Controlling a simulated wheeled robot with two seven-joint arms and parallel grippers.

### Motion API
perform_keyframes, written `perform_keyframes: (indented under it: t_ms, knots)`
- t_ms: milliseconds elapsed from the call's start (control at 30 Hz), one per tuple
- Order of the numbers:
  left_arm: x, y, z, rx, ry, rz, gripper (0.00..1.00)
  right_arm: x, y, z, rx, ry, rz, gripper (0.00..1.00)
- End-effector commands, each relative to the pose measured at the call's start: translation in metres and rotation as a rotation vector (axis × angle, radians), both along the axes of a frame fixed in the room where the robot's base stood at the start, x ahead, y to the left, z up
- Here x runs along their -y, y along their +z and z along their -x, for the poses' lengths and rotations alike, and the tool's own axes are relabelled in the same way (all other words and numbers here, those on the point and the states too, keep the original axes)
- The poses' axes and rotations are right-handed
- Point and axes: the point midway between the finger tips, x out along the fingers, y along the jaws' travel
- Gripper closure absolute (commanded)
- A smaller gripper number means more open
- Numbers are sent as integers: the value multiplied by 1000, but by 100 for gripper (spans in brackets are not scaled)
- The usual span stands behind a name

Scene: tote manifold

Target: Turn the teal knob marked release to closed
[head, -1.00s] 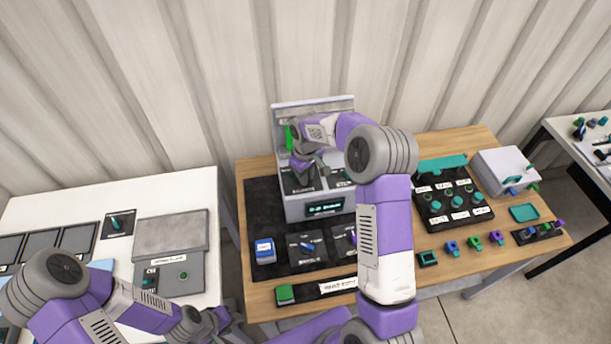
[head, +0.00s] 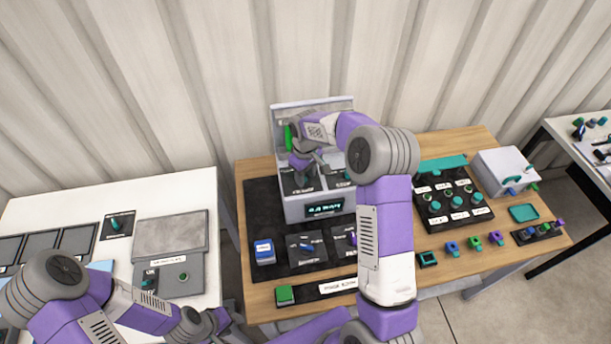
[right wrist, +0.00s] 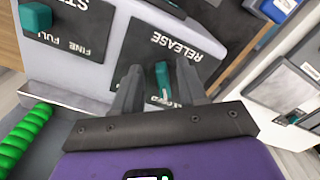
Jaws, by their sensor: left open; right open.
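The teal knob (right wrist: 162,82) marked RELEASE sits on a dark plate (right wrist: 172,48) on the face of the grey machine (head: 312,209). In the right wrist view its handle lies between the two fingers of my right gripper (right wrist: 160,78). The fingers are open, one on each side of it; contact is not clear. Lettering below the knob is partly hidden by the gripper. In the head view my right gripper (head: 303,161) is at the machine's upper left and covers the knob. My left gripper (head: 215,322) is open, low in the picture, away from the machine.
A second teal knob (right wrist: 35,16) sits beside the RELEASE plate. A green ribbed rod (right wrist: 24,138) is close to my right gripper. The machine has a lit display (head: 324,209).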

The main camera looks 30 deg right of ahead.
Motion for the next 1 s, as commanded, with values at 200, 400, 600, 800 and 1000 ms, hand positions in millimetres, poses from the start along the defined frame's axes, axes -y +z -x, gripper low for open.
perform_keyframes:
  t_ms: [200,400,600,800,1000]
  knots:
    - [0,-1,0,0,0,0,57,-1,39,-1,5,1,0,58]
    - [0,-1,0,0,0,0,57,0,63,-1,4,1,-1,58]
    - [0,-1,0,0,0,0,57,0,68,0,1,1,0,58]
    - [0,-1,0,0,0,0,57,0,68,0,1,1,0,58]
    - [0,0,0,0,0,0,57,0,68,0,1,1,0,58]
